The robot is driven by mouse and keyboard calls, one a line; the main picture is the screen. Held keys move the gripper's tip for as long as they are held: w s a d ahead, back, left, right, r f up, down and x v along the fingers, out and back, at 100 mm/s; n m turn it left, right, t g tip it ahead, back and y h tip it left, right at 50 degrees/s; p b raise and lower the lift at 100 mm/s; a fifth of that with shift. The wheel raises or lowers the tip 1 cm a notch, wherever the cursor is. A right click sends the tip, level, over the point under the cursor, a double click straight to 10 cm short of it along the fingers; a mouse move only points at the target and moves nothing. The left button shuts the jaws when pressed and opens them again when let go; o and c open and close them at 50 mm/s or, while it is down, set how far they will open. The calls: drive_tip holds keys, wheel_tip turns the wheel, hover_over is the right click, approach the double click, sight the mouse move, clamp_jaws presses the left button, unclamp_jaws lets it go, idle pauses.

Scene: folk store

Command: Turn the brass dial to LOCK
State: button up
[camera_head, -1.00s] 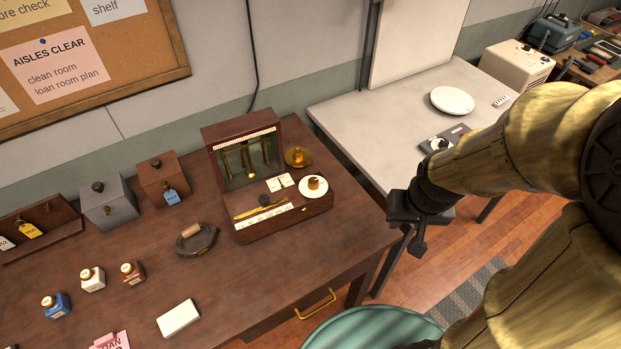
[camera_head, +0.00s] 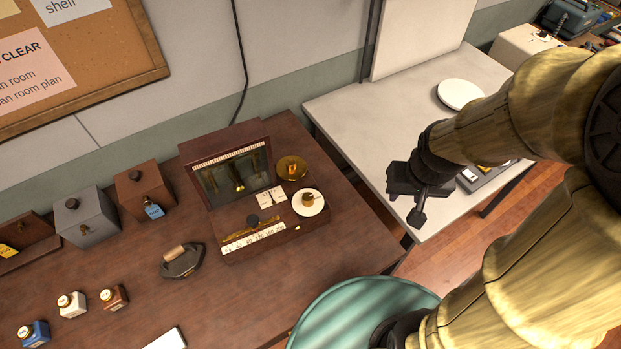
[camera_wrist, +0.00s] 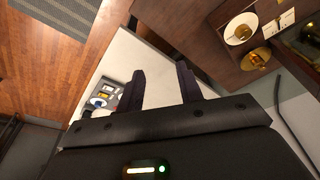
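A dark red wooden instrument box (camera_head: 262,243) stands open on the brown table. On its right front is a white round plate with a brass knob (camera_head: 308,199), likely the dial; it shows in the wrist view (camera_wrist: 241,29). No LOCK lettering is readable. A second brass disc (camera_head: 292,168) sits behind it at the box's side, also in the wrist view (camera_wrist: 256,58). My gripper (camera_head: 406,204) hangs to the right of the box, over the pale table's edge, apart from the dial. In the wrist view its two fingers (camera_wrist: 163,86) are spread with nothing between them.
The pale table (camera_head: 340,108) holds a white plate (camera_head: 459,94) and a small panel (camera_head: 484,176), partly behind my arm. A teal round top (camera_head: 340,300) is below.

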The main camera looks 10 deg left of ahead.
drive_tip(key=shift+w, duration=0.1)
drive_tip(key=shift+o, duration=0.2)
drive_tip(key=o, duration=0.3)
drive_tip(key=w+a+m+g+b, duration=0.1)
drive_tip(key=w+a, duration=0.3)
drive_tip(key=a, duration=0.6)
drive_tip(key=w+a+m+g+b, duration=0.1)
drive_tip(key=w+a+m, duration=0.2)
drive_tip(key=a, duration=0.7)
drive_tip(key=shift+w+m, duration=0.4)
drive_tip(key=shift+w, duration=0.2)
drive_tip(key=shift+f, duration=0.1)
